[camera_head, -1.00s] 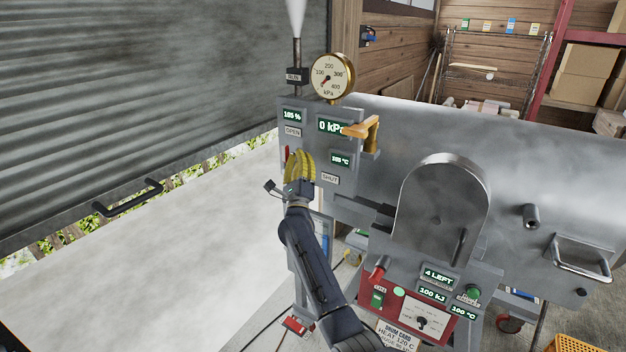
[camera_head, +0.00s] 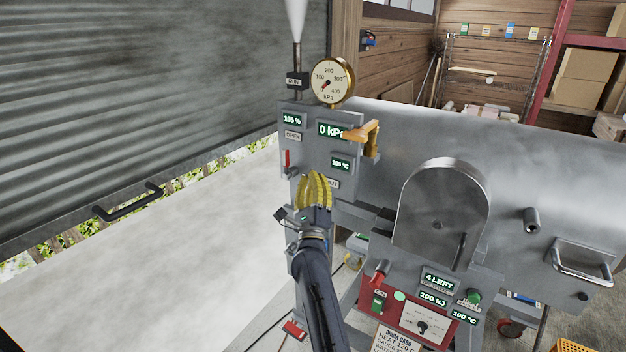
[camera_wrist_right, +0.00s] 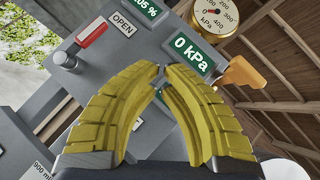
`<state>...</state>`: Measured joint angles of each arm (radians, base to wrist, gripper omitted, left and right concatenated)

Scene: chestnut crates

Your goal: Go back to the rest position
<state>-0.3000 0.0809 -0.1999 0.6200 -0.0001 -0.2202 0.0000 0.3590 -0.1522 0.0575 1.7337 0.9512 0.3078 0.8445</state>
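My right gripper (camera_head: 316,177) has yellow ribbed fingers and stands in front of the lower part of the grey control panel (camera_head: 318,113). Its fingers partly cover the SHUT label (camera_head: 333,184). In the right wrist view, the fingertips of the right gripper (camera_wrist_right: 165,69) come together with nothing seen held between them. The panel (camera_wrist_right: 100,75) lies behind them, with a red handle (camera_wrist_right: 92,35) and an OPEN label (camera_wrist_right: 123,24) at upper left. My left gripper is not in the head view.
A brass gauge (camera_head: 333,81) and an orange lever (camera_head: 368,137) stand out above the gripper. A steel drum (camera_head: 520,165) with a round door (camera_head: 440,213) fills the right. A red control box (camera_head: 405,310) sits below.

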